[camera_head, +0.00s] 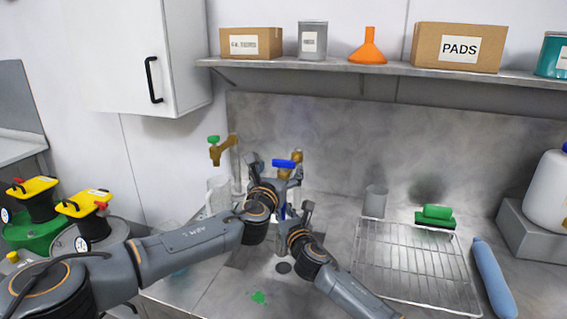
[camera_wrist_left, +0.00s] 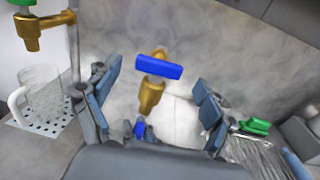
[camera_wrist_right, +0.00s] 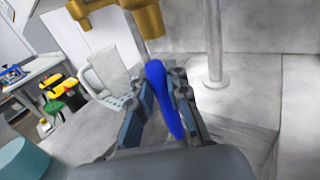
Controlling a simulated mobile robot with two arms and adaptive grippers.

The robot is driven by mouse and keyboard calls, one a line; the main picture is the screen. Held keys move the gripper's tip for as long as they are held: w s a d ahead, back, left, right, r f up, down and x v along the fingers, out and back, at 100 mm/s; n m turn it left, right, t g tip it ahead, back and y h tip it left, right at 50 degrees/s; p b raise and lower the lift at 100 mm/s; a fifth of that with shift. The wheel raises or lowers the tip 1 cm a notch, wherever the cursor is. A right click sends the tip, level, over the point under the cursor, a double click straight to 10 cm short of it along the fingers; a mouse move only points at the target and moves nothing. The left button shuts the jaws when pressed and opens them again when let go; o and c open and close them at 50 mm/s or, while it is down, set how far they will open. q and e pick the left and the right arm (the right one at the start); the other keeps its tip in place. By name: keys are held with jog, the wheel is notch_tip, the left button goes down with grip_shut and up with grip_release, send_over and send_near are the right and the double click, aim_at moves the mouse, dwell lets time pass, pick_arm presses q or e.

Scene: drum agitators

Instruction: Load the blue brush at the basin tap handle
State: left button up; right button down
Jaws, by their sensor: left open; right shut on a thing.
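The basin tap with the blue handle (camera_head: 284,163) is a brass tap at the back of the worktop; its handle also shows in the left wrist view (camera_wrist_left: 158,67). My left gripper (camera_head: 275,170) is open around the tap area, with the blue handle between and beyond its fingers. I cannot tell whether it touches the tap. My right gripper (camera_head: 293,216) is shut on the blue brush (camera_wrist_right: 165,95), below the left gripper and the tap. The brush stands roughly upright between the fingers in the right wrist view; its lower part is hidden.
A second brass tap with a green handle (camera_head: 213,140) stands to the left, above a clear jug (camera_wrist_left: 42,95). A wire rack (camera_head: 410,262), a grey cup (camera_head: 376,201), a green brush (camera_head: 436,214) and a blue cylinder (camera_head: 493,280) are at the right. A shelf (camera_head: 390,68) runs above.

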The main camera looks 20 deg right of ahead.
aim_at(283, 163)
pick_arm(q)
jog(key=shift+x, duration=2.3)
jog(key=shift+c, duration=0.4)
